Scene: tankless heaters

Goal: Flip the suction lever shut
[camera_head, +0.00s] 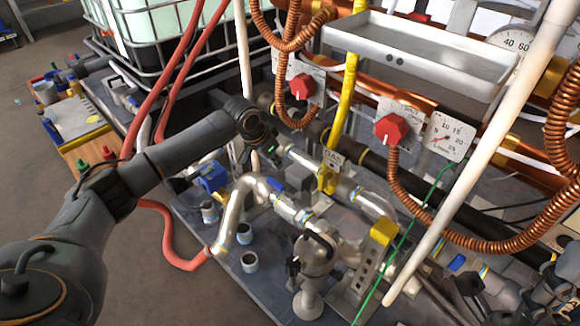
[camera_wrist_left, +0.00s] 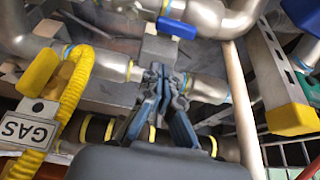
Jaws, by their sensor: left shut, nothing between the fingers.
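No lever carries a readable "suction" label, so I cannot tell for sure which one is the suction lever. A small blue lever (camera_head: 275,184) sits on the silver pipework. In the left wrist view a blue lever (camera_wrist_left: 176,27) lies along a silver pipe beyond the fingertips. My left gripper (camera_head: 277,158) reaches in over the pipes from the left, close behind the first blue lever. In the left wrist view its fingers (camera_wrist_left: 160,75) are shut with nothing between them, apart from the blue lever. My right gripper does not show.
A yellow pipe (camera_head: 345,115) with a GAS tag (camera_head: 333,160) stands just right of my left gripper. Silver pipes (camera_head: 233,212) and a yellow-topped bracket (camera_head: 382,234) crowd the front. A white diagonal pipe (camera_head: 462,175) crosses the right side. Red valve knobs (camera_head: 303,86) are behind.

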